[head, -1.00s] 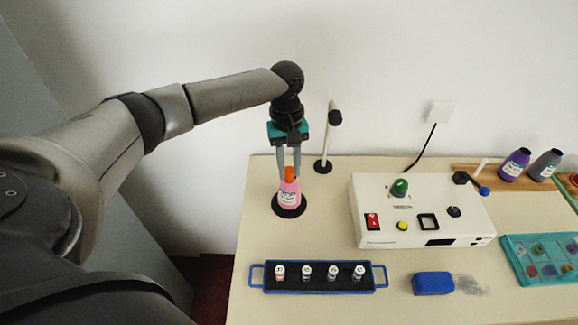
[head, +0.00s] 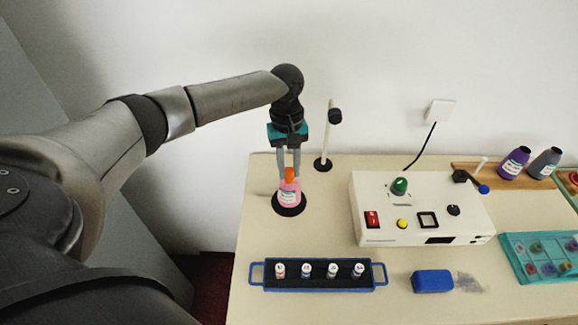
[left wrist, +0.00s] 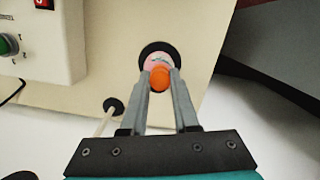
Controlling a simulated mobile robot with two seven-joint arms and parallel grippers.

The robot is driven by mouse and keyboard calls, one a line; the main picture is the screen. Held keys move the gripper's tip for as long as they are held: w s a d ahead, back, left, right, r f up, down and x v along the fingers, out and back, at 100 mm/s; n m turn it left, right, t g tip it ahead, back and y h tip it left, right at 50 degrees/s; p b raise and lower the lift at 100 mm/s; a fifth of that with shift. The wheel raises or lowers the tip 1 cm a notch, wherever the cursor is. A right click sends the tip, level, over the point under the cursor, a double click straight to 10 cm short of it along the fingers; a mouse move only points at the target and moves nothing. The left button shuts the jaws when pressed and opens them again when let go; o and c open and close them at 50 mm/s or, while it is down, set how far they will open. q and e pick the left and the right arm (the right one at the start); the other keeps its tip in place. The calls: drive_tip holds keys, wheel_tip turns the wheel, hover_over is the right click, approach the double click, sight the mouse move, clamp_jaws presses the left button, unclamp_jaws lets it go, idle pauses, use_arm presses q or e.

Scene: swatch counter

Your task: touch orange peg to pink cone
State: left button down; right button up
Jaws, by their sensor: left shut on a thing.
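The orange peg (head: 290,174) is between the fingertips of my left gripper (head: 289,172), which is shut on it. The peg stands upright at the top of the pink cone (head: 289,190), which has a pale label and stands on a round black base (head: 289,205). In the left wrist view the orange peg (left wrist: 160,78) covers much of the pink cone (left wrist: 158,60). The peg and cone look in contact or nearly so; I cannot tell which. My right gripper is not in view.
A white post with a black knob (head: 335,117) stands behind the cone. A white control box (head: 420,222) is to the right. A blue-handled rack (head: 318,289) with several vials, a blue block (head: 432,282) and a teal tray (head: 512,252) are nearer the front.

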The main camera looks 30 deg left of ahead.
use_arm(q)
drive_tip(key=shift+f+p, duration=0.1)
drive_tip(key=shift+p, duration=0.3)
idle(0.9)
drive_tip(key=shift+s+f, duration=0.2)
idle(1.0)
drive_tip(key=shift+w+r+p, duration=0.15)
drive_tip(key=shift+r+p, duration=2.6)
drive_tip(key=shift+p, duration=0.7)
